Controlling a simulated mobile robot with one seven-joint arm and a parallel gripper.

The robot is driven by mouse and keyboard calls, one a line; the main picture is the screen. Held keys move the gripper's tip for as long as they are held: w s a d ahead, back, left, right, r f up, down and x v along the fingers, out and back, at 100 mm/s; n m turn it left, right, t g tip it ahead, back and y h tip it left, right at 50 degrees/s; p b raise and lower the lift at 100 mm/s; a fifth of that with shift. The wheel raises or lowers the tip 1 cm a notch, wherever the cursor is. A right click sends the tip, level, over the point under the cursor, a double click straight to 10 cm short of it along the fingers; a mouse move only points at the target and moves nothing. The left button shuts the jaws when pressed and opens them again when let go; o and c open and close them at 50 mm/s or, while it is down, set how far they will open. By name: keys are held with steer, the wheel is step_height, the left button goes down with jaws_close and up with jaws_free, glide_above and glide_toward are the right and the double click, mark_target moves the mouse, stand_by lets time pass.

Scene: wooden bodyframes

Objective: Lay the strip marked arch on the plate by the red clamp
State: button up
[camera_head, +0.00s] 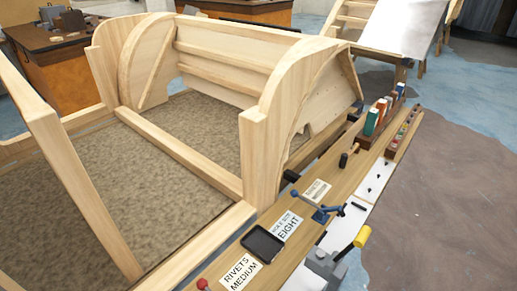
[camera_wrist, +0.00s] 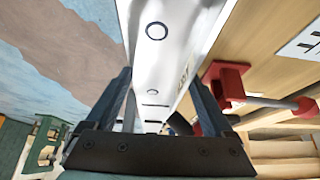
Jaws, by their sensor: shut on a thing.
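In the wrist view, my gripper (camera_wrist: 165,85) has its two dark fingers on either side of a long white strip (camera_wrist: 160,60) and is shut on it. The strip shows dark rings and slots, plus small lettering on its right edge that I cannot read surely. A red clamp (camera_wrist: 226,84) with a grey rod is just right of the right finger, at a wooden surface. In the head view my gripper is out of sight. A white plate (camera_head: 374,183) runs along the bench's right side there. I cannot tell whether the strip touches anything.
A wooden bodyframe (camera_head: 262,150) rises on the left.

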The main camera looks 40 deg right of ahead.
steer(key=o, duration=1.5)
steer(key=shift+f, duration=0.1)
steer(key=p+v, duration=0.1)
steer(key=v, duration=1.2)
